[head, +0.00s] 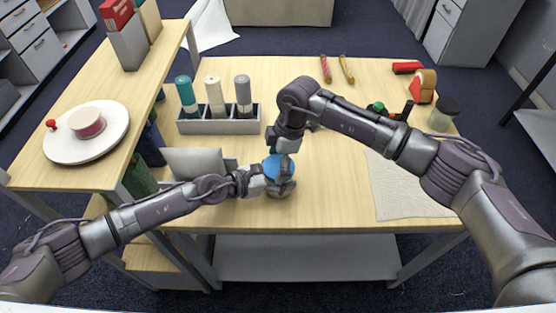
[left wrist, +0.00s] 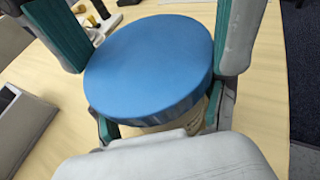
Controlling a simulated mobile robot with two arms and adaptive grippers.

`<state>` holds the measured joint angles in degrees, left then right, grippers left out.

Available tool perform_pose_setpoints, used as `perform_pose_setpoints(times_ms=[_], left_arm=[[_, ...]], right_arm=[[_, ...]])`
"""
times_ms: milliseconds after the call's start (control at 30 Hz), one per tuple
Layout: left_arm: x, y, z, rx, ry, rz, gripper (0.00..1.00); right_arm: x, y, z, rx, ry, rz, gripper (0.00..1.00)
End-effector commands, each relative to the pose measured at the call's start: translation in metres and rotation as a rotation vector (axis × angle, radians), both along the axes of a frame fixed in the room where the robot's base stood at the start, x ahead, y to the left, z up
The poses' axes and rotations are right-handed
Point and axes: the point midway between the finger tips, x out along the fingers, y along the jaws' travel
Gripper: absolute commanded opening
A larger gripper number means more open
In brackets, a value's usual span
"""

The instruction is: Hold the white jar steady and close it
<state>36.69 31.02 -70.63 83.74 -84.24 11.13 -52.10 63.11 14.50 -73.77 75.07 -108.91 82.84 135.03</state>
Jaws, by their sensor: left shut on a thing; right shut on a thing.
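The blue lid (head: 278,168) is over the mouth of the white jar, near the table's front edge. In the left wrist view the lid (left wrist: 150,65) looks level and hides most of the jar (left wrist: 196,120); I cannot tell how tightly it sits. My left gripper (head: 268,184) comes in from the left and is shut around the jar below the lid. My right gripper (head: 281,153) reaches down from above and is shut on the lid; its fingers flank the lid's far sides in the left wrist view.
A grey rack (head: 218,126) with several capped bottles stands behind to the left. A grey laptop-like panel (head: 197,163) is left of the jar. A pale cloth (head: 405,190) lies to the right. A raised shelf (head: 60,175) with a white plate (head: 112,139) flanks the left side.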

Motion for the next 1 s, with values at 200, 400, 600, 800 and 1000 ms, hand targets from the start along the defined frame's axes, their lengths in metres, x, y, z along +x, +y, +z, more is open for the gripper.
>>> perform_pose_setpoints(times_ms=[200, 400, 600, 800, 1000], left_arm=[[-0.0004, 0.0001, -0.0008, 0.002, 0.001, -0.001, 0.00], [-0.0004, 0.0001, -0.0008, 0.002, 0.001, -0.001, 0.00], [-0.0005, 0.0002, -0.0009, 0.002, 0.001, -0.001, 0.00], [-0.0004, 0.0003, -0.0010, 0.002, 0.001, 0.000, 0.00], [-0.0004, 0.0002, -0.0009, 0.001, 0.002, 0.000, 0.00]], right_arm=[[-0.0005, 0.0001, -0.0016, -0.002, 0.000, -0.114, 0.67], [0.0002, 0.0003, -0.0007, 0.000, 0.000, -0.292, 0.67], [0.0007, 0.0003, -0.0004, 0.001, -0.001, -0.300, 0.67], [0.0006, 0.0004, -0.0003, 0.001, 0.000, -0.299, 1.00], [0.0006, 0.0002, -0.0006, 0.000, 0.000, -0.299, 1.00]])
